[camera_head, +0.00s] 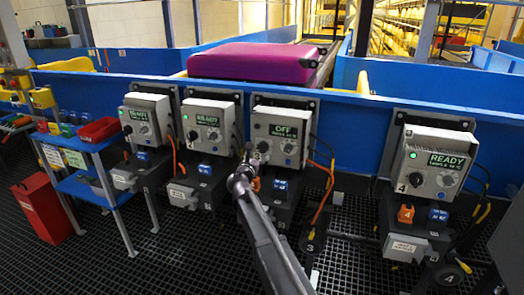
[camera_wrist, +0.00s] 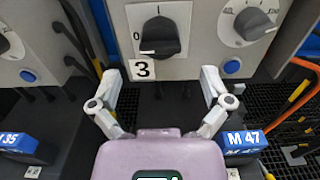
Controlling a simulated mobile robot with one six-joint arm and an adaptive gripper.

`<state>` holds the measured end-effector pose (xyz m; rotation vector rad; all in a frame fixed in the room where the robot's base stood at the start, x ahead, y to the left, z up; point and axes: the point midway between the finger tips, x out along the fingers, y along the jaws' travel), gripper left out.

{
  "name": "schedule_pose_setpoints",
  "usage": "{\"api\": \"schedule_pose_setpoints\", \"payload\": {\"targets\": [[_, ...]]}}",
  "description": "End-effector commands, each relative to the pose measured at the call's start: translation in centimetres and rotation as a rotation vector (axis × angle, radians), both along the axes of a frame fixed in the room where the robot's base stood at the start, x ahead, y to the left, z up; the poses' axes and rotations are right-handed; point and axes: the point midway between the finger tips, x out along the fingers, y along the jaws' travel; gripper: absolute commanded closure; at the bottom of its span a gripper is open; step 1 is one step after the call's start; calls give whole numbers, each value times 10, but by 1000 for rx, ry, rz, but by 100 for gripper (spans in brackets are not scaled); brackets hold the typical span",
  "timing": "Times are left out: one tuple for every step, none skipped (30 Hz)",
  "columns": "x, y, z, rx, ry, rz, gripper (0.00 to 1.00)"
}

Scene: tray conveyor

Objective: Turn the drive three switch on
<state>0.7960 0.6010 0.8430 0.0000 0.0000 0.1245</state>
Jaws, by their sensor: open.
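The drive three control box (camera_head: 284,135) is the third from the left in the head view, and its display (camera_head: 284,131) reads OFF. Its black rotary switch (camera_wrist: 160,38) is in the top middle of the wrist view, above a white label 3 (camera_wrist: 141,69). A 0 is marked left of the knob and a line mark above it; the exact pointer direction is hard to tell. My gripper (camera_wrist: 158,75) is open and empty, its fingers apart below the knob's left and right sides, not touching it. In the head view my gripper (camera_head: 247,160) partly covers the box's lower left.
Other drive boxes stand left (camera_head: 207,125) and right (camera_head: 436,160), with READY displays. A round dial (camera_wrist: 250,20) and blue button (camera_wrist: 232,66) sit right of the switch. A purple suitcase (camera_head: 253,62) lies behind.

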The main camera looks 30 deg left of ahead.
Motion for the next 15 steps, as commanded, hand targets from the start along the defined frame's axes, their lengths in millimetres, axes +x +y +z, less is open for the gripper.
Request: {"api": "schedule_pose_setpoints", "payload": {"targets": [[11, 3, 0, 0, 0, -1, 2], [15, 3, 0, 0, 0, -2, 2], [21, 4, 0, 0, 0, -2, 2], [25, 4, 0, 0, 0, -2, 2], [29, 4, 0, 0, 0, -1, 2], [34, 5, 0, 0, 0, -1, 2], [37, 6, 0, 0, 0, 0, 2], [40, 6, 0, 0, 0, 0, 2], [44, 7, 0, 0, 0, 0, 2], [46, 7, 0, 0, 0, 0, 2], [48, 7, 0, 0, 0, 0, 2], [50, 7, 0, 0, 0, 0, 2], [52, 7, 0, 0, 0, 0, 2], [53, 7, 0, 0, 0, 0, 2], [54, 7, 0, 0, 0, 0, 2]]}}
